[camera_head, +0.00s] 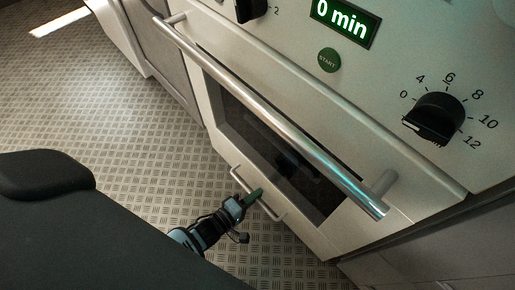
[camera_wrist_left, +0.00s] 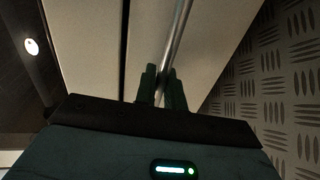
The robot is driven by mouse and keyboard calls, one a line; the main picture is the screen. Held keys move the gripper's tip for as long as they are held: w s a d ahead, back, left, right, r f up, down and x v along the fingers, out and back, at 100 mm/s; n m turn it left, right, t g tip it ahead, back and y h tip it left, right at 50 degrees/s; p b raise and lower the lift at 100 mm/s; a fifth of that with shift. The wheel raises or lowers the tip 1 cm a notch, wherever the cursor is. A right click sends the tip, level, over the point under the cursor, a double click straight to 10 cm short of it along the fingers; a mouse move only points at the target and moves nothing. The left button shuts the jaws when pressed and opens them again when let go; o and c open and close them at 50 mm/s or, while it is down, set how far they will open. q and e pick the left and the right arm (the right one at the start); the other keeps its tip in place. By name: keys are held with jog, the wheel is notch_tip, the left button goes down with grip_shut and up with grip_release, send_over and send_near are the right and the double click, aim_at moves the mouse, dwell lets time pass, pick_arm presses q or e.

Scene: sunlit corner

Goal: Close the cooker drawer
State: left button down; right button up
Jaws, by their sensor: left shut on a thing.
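The cooker drawer (camera_head: 300,231) is the low white front beneath the oven door. Its thin metal bar handle (camera_head: 237,178) runs slantwise in the head view. My left gripper (camera_head: 257,194) reaches it from below and is shut on the handle near its middle. In the left wrist view the two green fingers (camera_wrist_left: 161,88) stand on either side of the handle bar (camera_wrist_left: 180,40), with pale panels behind it. How far the drawer stands out is hard to tell. My right gripper is not in view.
The oven door (camera_head: 265,150) above has a long thick handle bar (camera_head: 270,115) jutting out. A dial (camera_head: 436,118), a green start button (camera_head: 329,60) and a lit display (camera_head: 345,20) sit higher. The patterned metal floor (camera_head: 110,110) left of the cooker is clear.

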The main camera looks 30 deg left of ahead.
pick_arm(q)
jog(key=shift+w+r, duration=0.1)
jog(key=shift+w, duration=0.15)
jog(key=c, duration=1.6)
grip_release()
jog(key=shift+d, duration=0.1)
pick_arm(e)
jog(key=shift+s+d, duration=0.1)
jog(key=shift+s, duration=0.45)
pick_arm(q)
jog(key=shift+s+a, duration=0.2)
jog(key=shift+s, duration=0.3)
jog(key=p+v, duration=0.3)
jog(key=v, duration=0.4)
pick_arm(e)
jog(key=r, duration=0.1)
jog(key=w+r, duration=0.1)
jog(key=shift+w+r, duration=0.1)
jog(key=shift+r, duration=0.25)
